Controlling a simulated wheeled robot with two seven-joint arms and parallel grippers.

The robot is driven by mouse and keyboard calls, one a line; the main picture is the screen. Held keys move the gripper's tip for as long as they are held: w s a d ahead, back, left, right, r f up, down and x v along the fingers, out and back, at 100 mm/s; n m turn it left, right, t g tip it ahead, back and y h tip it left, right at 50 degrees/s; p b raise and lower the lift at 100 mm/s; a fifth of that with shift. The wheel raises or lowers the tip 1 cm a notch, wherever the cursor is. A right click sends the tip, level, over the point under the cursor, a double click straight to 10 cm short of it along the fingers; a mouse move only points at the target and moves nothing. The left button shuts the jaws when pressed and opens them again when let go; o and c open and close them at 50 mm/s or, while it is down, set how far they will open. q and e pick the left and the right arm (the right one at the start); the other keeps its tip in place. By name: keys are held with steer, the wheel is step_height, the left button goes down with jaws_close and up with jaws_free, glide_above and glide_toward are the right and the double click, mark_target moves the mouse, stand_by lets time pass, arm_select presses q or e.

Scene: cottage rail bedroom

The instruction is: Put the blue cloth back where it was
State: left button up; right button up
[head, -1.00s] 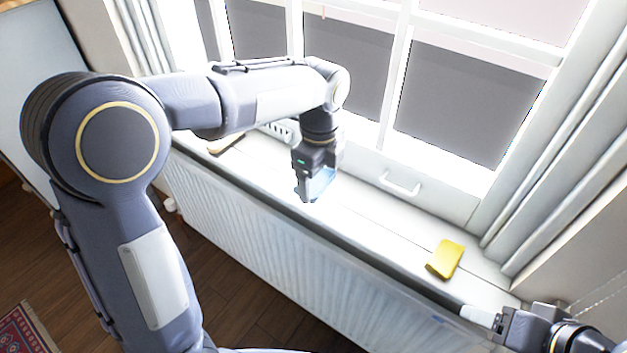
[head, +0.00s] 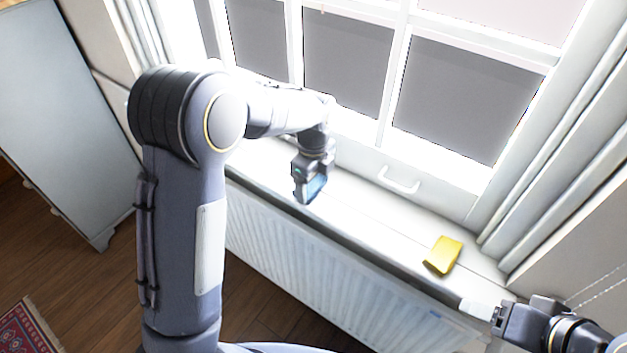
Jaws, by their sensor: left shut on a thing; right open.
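The blue cloth (head: 316,187) is between the fingers of my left gripper (head: 306,196), over the white window sill (head: 362,218) left of its middle. The gripper is shut on it and points down. Much of the cloth is hidden by the fingers, and I cannot tell whether it touches the sill. My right gripper (head: 484,311) is open and empty at the lower right, by the right end of the sill.
A yellow cloth or sponge (head: 443,255) lies on the sill to the right. A white radiator (head: 300,275) stands under the sill. The window has a white handle (head: 398,180). A pale cabinet (head: 70,120) stands at the left. The sill between the blue and yellow things is clear.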

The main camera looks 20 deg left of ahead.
mark_target(313, 182)
arm_select(q)
steer(key=o, duration=0.9)
steer(key=shift+r, duration=0.1)
step_height(313, 182, up, 12)
steer(key=shift+a, duration=0.1)
